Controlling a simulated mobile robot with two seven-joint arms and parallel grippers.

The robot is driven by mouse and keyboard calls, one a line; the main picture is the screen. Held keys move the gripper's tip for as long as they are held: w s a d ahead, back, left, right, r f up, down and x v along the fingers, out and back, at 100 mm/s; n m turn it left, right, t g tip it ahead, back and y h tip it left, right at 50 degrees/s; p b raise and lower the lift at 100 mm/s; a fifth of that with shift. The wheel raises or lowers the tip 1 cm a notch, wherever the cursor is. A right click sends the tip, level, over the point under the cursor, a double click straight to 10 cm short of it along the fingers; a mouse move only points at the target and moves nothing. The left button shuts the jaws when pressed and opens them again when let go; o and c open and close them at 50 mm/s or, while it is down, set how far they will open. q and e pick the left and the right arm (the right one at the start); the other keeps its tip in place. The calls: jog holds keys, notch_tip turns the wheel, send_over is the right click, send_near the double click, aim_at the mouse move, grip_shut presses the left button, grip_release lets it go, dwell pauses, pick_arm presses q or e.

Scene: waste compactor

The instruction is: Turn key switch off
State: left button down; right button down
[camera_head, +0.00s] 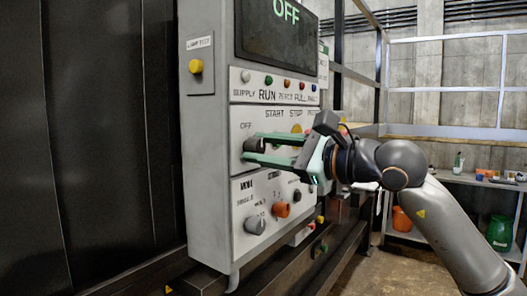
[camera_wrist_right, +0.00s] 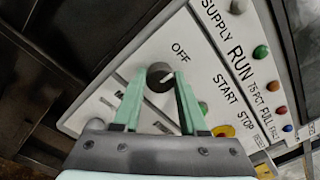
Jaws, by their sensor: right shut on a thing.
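The key switch (camera_head: 254,145) is a dark round knob beside the OFF label on the grey control panel (camera_head: 204,140). It shows clearly in the right wrist view (camera_wrist_right: 160,77), with a light pointer line on its face. My right gripper (camera_head: 246,149) reaches in from the right, with its green fingers on either side of the knob. In the right wrist view the fingertips (camera_wrist_right: 159,80) flank the knob and grip it. The display (camera_head: 284,30) above reads OFF. My left gripper is not in view.
A row of coloured indicators (camera_head: 287,84) sits above the switch. A yellow button (camera_head: 196,66) is at the panel's upper left. Shelves (camera_head: 455,181) with containers stand at the right.

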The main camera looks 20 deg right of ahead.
dwell(0.4)
jog(key=c, duration=0.8)
grip_release()
jog(key=o, duration=0.4)
jog(key=shift+c, duration=0.2)
